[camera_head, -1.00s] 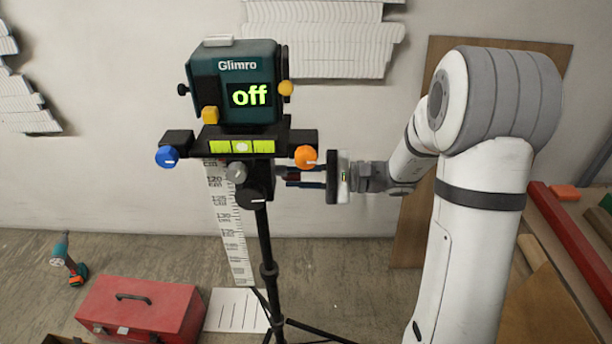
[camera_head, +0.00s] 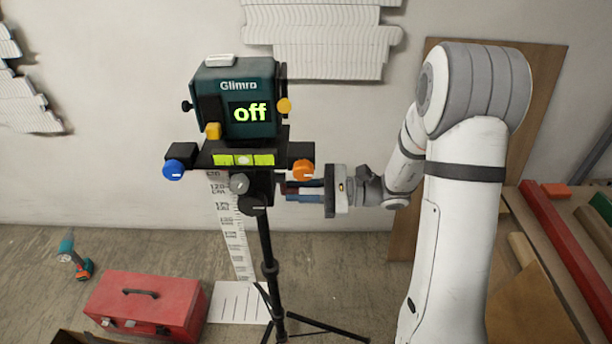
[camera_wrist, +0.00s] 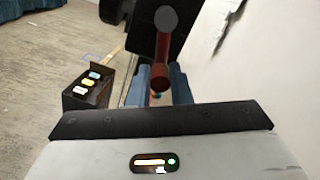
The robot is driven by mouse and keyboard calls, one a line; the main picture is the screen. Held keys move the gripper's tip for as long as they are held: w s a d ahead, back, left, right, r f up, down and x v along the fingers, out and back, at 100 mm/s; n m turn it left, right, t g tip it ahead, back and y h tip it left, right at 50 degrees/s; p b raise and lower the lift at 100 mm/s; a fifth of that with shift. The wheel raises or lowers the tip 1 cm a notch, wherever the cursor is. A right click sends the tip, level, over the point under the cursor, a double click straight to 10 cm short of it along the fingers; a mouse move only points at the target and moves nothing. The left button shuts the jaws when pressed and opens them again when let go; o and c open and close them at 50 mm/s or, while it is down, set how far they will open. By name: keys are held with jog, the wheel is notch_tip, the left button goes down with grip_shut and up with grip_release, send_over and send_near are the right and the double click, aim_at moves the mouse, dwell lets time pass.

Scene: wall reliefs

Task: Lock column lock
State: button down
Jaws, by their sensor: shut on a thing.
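The tripod (camera_head: 267,245) stands upright in the middle of the head view, carrying a dark green device (camera_head: 235,100) whose screen reads "off". My gripper (camera_head: 290,190) is at the right side of the tripod head, below the orange knob (camera_head: 303,170). Its blue fingers are shut on a red lever (camera_wrist: 160,78), which looks like the column lock. The lever shows between the fingers in the wrist view, with a grey round end (camera_wrist: 166,20) beyond. In the head view the lever is mostly hidden by the fingers. I cannot tell its exact angle.
The tripod head also bears a blue knob (camera_head: 173,170), a grey knob (camera_head: 239,184) and a black knob (camera_head: 253,204). A measuring staff (camera_head: 236,245) leans behind. A red toolbox (camera_head: 146,304) and a drill (camera_head: 74,258) lie on the floor at left.

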jog(key=shift+s+a+m+p, duration=0.15)
jog(key=shift+s+m+p, duration=0.55)
jog(key=shift+m+p, duration=0.7)
jog(key=c, duration=1.3)
grip_release()
jog(key=shift+s+d+f, duration=0.1)
jog(key=shift+d, duration=1.85)
jog(key=shift+s+d, duration=0.1)
jog(key=shift+d, duration=1.8)
